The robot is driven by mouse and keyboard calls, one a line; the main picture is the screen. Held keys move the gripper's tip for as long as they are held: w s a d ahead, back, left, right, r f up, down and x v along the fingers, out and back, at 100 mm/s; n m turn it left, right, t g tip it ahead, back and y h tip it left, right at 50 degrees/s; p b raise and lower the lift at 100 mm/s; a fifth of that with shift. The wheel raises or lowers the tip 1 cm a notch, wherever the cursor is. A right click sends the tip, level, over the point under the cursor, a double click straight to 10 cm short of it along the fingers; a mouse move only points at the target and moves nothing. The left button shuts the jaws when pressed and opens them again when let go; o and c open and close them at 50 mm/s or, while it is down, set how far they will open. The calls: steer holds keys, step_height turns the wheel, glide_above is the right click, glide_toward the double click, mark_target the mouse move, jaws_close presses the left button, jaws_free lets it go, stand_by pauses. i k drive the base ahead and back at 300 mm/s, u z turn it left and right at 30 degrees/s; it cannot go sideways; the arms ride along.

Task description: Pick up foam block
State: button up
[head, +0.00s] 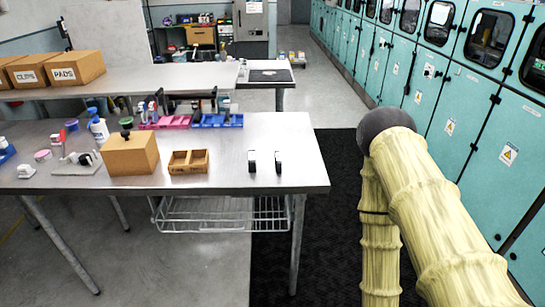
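I cannot pick out a foam block for certain in the head view. The nearest metal table (225,180) holds a closed brown box (130,155), a small open brown tray with compartments (188,162), and two small black-and-white items (252,162) near its right end. These are too small to name surely. My arm, in a pale yellow sleeve with a dark rounded joint, rises at the right, apart from the table. My gripper is not in view.
Red and blue bins (215,121) and bottles line the table's back. A white bottle (98,130) stands at left. A second bench (190,78) with brown cartons (76,68) is behind. Teal cabinets (440,85) line the right side. A dark mat (325,215) lies between table and cabinets.

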mark_target(278, 158)
steer(key=z, duration=1.95)
steer(key=i, duration=1.5)
steer(key=u, duration=3.6)
